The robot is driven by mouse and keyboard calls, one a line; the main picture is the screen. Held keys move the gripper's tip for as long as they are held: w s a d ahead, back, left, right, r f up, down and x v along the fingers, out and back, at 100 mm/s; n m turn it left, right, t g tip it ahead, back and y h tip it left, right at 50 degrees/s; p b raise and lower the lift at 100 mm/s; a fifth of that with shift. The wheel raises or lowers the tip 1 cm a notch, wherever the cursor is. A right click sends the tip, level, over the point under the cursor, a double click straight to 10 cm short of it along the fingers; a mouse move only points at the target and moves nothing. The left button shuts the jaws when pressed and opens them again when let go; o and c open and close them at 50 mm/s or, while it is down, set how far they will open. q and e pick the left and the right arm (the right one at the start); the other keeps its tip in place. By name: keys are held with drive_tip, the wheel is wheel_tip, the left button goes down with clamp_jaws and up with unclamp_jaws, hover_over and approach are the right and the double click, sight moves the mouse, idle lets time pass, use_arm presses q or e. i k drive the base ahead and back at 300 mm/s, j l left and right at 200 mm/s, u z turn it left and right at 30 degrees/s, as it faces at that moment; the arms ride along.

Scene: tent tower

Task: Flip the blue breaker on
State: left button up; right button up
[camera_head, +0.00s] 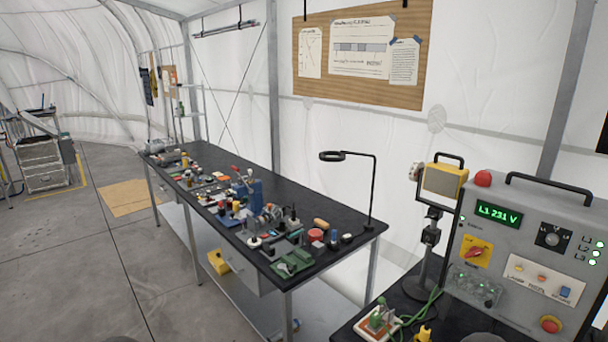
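A grey power panel (533,240) stands at the right on a dark bench top. On its front is a cream plate (540,279) with small coloured breakers in a row. The blue breaker (565,292) is at the plate's right end, beside an orange one (541,278) and another at the left. It is too small to tell whether the blue breaker is up or down. A green display (498,214) above reads L1 231 V. Neither of my grippers shows in the head view.
A red rotary switch on a yellow plate (476,252) and a red stop button (551,324) flank the cream plate. A yellow lamp (444,181) on a stand is left of the panel. Green cable lies below it. A long black workbench (345,246) holds many small parts.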

sight(564, 291)
drive_tip(key=z, duration=1.45)
